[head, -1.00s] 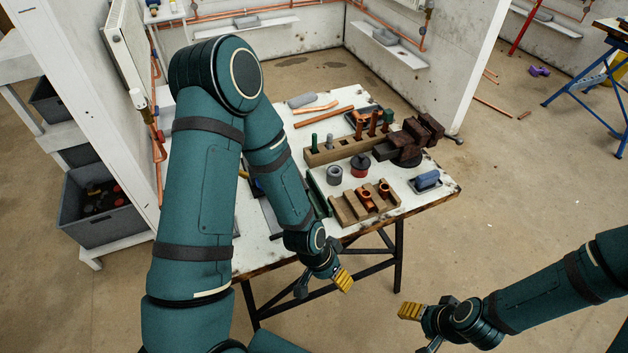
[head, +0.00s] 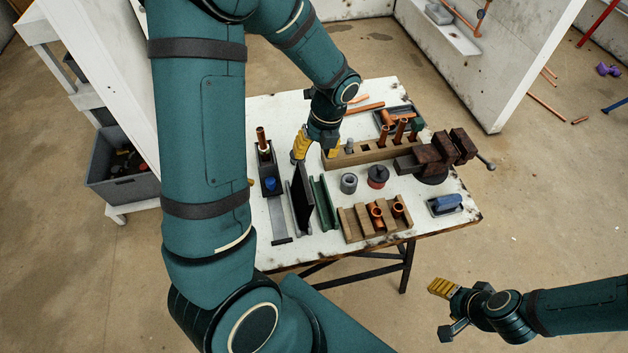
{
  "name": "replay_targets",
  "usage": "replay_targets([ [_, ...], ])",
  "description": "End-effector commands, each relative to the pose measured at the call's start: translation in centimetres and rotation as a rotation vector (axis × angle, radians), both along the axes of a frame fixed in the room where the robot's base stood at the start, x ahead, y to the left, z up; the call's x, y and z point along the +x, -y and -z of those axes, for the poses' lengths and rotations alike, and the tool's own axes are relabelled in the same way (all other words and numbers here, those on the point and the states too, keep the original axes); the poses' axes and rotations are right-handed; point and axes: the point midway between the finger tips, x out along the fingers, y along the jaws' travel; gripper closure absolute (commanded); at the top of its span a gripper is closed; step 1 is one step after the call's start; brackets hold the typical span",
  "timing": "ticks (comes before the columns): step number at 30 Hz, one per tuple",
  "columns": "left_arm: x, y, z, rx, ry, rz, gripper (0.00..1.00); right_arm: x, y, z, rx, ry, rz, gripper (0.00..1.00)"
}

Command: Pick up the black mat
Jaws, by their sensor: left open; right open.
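The black mat (head: 302,198) is a thin dark panel that appears to stand on edge near the left front of the white table, beside a green channel-like piece (head: 322,203). My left gripper (head: 315,155) points down over the table, with its yellow fingertips apart. It is just behind the mat's far upper end in the picture and looks empty; I cannot tell whether a finger touches the mat. The mat's lower edge is partly hidden. My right gripper (head: 444,311) is open and empty, off the table at the front right.
The white table (head: 330,237) is crowded. A wooden block with copper pipes (head: 380,152), a vise (head: 436,155), a wooden rack (head: 360,223), a grey ring (head: 349,183) and a dark holder (head: 267,170) stand around the mat. A blue-topped item (head: 445,204) lies at right.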

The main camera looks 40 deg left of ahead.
Motion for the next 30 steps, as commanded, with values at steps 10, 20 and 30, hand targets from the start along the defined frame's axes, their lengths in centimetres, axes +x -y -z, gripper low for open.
replay_targets([
  [10,-1.0,-0.7,5.6,0.0,-0.006,0.002,0.5,0.0,0.0,0.9,-0.002,-0.001,0.0,0.39],
  [20,-1.5,-1.1,8.5,0.0,-0.003,0.001,0.5,0.0,-0.1,1.3,-0.003,-0.001,0.0,0.39],
  [30,-2.3,-1.3,12.8,-0.001,-0.004,0.0,0.5,0.0,-0.1,1.8,-0.003,-0.001,0.0,0.39],
])
